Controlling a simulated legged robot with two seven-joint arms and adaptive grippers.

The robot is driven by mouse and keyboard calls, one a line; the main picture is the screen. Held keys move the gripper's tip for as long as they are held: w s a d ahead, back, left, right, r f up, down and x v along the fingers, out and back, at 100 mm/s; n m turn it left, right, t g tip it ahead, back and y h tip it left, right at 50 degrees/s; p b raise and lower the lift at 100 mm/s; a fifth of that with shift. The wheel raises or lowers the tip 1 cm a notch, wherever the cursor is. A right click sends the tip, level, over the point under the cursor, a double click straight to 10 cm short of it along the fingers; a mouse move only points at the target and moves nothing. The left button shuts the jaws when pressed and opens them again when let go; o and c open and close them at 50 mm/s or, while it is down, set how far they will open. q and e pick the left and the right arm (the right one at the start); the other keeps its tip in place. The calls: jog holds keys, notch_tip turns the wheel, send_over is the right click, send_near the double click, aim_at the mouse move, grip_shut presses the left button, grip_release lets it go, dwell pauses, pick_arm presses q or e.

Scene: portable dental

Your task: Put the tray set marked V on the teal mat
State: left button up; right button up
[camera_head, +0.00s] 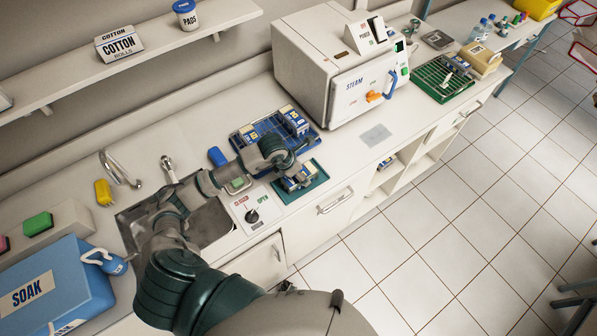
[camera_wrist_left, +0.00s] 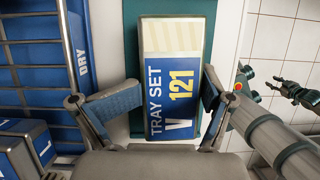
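The tray set marked V (camera_wrist_left: 172,75), a cream and blue box labelled 121, lies on the teal mat (camera_wrist_left: 130,30) in the left wrist view. In the head view, it shows on the teal mat (camera_head: 312,187) at the counter's front edge, partly hidden by my arm. My left gripper (camera_head: 296,163) is right above it. In the left wrist view, the left gripper's fingers (camera_wrist_left: 165,100) are spread on either side of the box's near end; contact is unclear. My right gripper (camera_wrist_left: 298,93) seems to show at the right of that view, its opening unclear.
A blue rack marked DRY (camera_wrist_left: 76,40) with blue tray sets (camera_head: 292,121) stands behind the mat. The steam sterilizer (camera_head: 318,75) is to the right, with a green rack (camera_head: 440,82) beyond. A control panel (camera_head: 240,213) and sink (camera_head: 208,222) lie to the left.

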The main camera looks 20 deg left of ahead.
pick_arm(q)
jog(key=shift+o, duration=1)
jog(key=v, duration=1.2)
jog(key=shift+b, duration=0.4)
